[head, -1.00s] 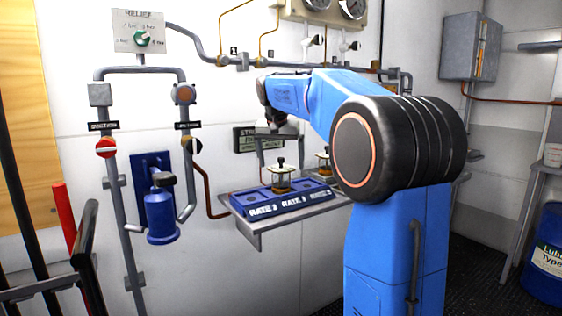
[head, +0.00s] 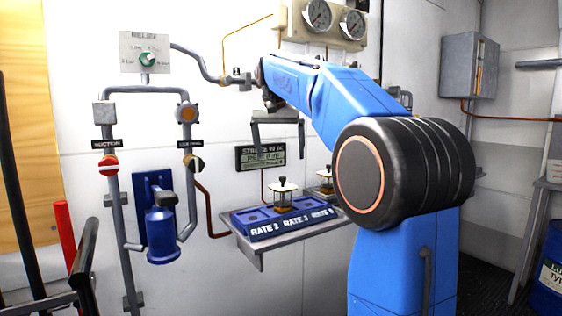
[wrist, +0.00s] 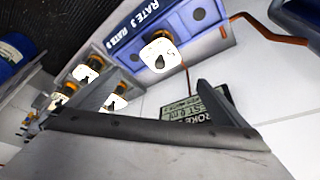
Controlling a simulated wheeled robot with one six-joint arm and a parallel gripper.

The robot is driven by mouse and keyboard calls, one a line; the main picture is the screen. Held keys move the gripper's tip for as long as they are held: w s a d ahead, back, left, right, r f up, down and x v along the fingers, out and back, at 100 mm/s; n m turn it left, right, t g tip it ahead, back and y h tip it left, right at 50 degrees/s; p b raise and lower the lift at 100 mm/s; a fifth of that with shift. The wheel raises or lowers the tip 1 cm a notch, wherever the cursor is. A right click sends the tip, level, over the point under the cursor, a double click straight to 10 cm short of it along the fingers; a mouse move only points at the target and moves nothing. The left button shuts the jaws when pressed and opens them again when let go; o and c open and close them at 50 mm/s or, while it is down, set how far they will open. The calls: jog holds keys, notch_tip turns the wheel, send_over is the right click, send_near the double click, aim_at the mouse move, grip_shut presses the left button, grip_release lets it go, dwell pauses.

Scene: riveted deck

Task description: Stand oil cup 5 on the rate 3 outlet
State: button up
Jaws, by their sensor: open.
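A small oil cup with a white lid and dark knob (head: 285,194) stands upright on the blue outlet block (head: 262,230), behind the RATE 3 label. In the wrist view its lid (wrist: 160,54) faces me; its number is too small to be sure of. An empty dark hole (wrist: 198,14) shows beside it, on the RATE 2 side. My gripper (head: 278,143) is open and empty, above the cup and apart from it. In the wrist view the two fingers (wrist: 153,98) are spread wide with nothing between them.
More white-lidded cups (wrist: 87,73) stand on a grey shelf beside the block; one (head: 326,181) shows behind my arm. A stroke sign (head: 261,157) is on the wall behind. A blue pump (head: 161,230) and pipes are at left, gauges (head: 318,15) above.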

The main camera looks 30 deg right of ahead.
jog(key=shift+s+a+r, duration=0.1)
jog(key=shift+s+r, duration=0.05)
jog(key=s+a+f+n+y, duration=0.1)
jog(key=s+a+f+n, duration=0.2)
jog(key=s+f, duration=0.9)
jog(key=s+a+f+n+t+y, duration=0.1)
jog(key=s+a+f+n, duration=0.1)
jog(key=s+a+f, duration=0.5)
jog(key=s+a+f+n+y, duration=0.1)
jog(key=s+a+f+n, duration=0.2)
jog(key=s+f, duration=1.3)
jog(key=shift+s+a+f+n, duration=0.3)
jog(key=shift+s+a, duration=0.35)
jog(key=shift+a, duration=0.5)
